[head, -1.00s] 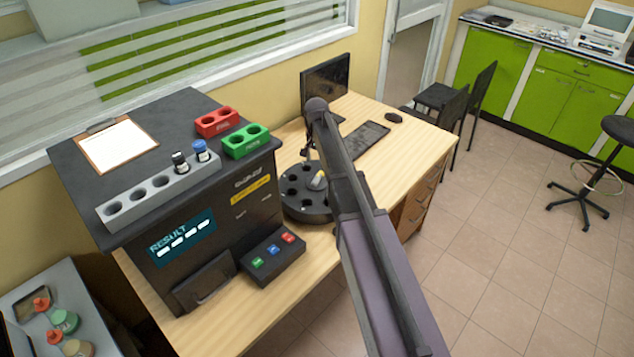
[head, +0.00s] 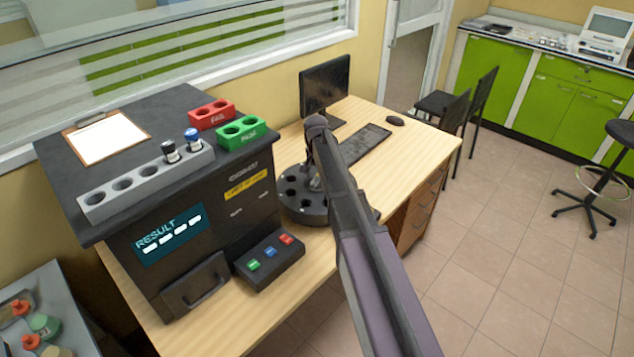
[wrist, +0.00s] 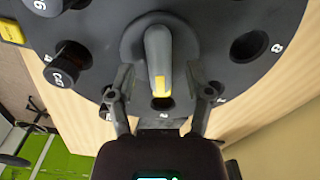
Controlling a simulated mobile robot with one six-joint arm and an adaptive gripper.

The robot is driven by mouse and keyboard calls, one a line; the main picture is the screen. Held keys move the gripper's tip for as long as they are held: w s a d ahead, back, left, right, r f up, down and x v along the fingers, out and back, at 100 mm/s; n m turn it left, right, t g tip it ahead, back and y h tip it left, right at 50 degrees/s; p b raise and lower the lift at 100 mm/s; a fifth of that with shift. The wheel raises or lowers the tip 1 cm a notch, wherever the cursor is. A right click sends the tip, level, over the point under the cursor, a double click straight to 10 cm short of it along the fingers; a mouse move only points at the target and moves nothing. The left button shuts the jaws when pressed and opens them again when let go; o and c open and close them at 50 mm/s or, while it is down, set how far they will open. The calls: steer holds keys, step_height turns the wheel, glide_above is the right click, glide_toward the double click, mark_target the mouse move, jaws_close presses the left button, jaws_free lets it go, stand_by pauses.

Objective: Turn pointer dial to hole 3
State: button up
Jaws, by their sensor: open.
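The round dark dial (head: 301,212) stands on the wooden desk, partly hidden behind my arm. In the wrist view the dial (wrist: 205,25) fills the upper part, with dark holes and white marks around its rim. Its grey pointer (wrist: 158,45) has a yellow tip directed down the picture at a hole (wrist: 163,103) near the rim. My gripper (wrist: 164,85) is open, with one finger on each side of the pointer tip and visible gaps between. The gripper's end also shows over the dial in the head view (head: 315,180).
A black analyser (head: 200,235) with a button box (head: 268,260) stands left of the dial. On it are a grey rack (head: 147,182) and red (head: 212,114) and green (head: 241,132) holders. A monitor (head: 325,85) and keyboard (head: 365,144) stand behind.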

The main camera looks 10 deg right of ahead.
steer(key=shift+f, duration=0.45)
jaws_close()
